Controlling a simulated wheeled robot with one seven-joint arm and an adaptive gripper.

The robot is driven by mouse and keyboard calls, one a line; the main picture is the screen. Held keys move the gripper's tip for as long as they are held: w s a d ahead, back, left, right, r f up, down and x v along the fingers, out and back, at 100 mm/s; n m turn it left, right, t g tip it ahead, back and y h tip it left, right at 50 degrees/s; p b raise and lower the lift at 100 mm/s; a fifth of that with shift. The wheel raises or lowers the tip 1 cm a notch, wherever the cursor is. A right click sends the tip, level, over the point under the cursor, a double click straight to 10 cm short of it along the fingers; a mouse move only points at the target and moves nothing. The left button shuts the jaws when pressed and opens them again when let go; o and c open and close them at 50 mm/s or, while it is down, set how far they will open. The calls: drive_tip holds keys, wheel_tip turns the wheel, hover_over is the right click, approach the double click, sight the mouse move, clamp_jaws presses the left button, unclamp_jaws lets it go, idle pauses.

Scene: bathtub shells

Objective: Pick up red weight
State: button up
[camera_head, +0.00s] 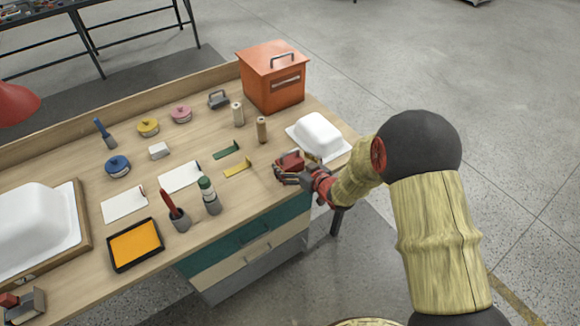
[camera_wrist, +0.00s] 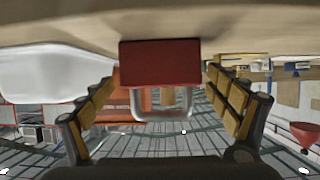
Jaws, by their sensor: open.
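The red weight (camera_head: 291,159) is a small red block near the front right edge of the workbench. In the wrist view the red weight (camera_wrist: 160,62) shows its grey metal handle, and the picture appears upside down. My gripper (camera_head: 291,175) is right at the weight in the head view and hides part of it. In the wrist view my gripper (camera_wrist: 160,84) is open, with one finger on each side of the weight and its handle. Gaps show between the fingers and the handle. I cannot tell whether a fingertip touches the block.
Yellow (camera_head: 238,168) and green (camera_head: 226,150) brackets lie to the left. Wooden cylinders (camera_head: 262,130), an orange box (camera_head: 273,78) and a dark weight with a handle (camera_head: 219,99) stand farther back.

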drive_tip(key=shift+x, duration=0.8)
drive_tip(key=c, duration=2.1)
drive_tip(key=shift+w+r, duration=0.2)
drive_tip(key=shift+r, duration=0.15)
drive_tip(key=shift+c, duration=0.3)
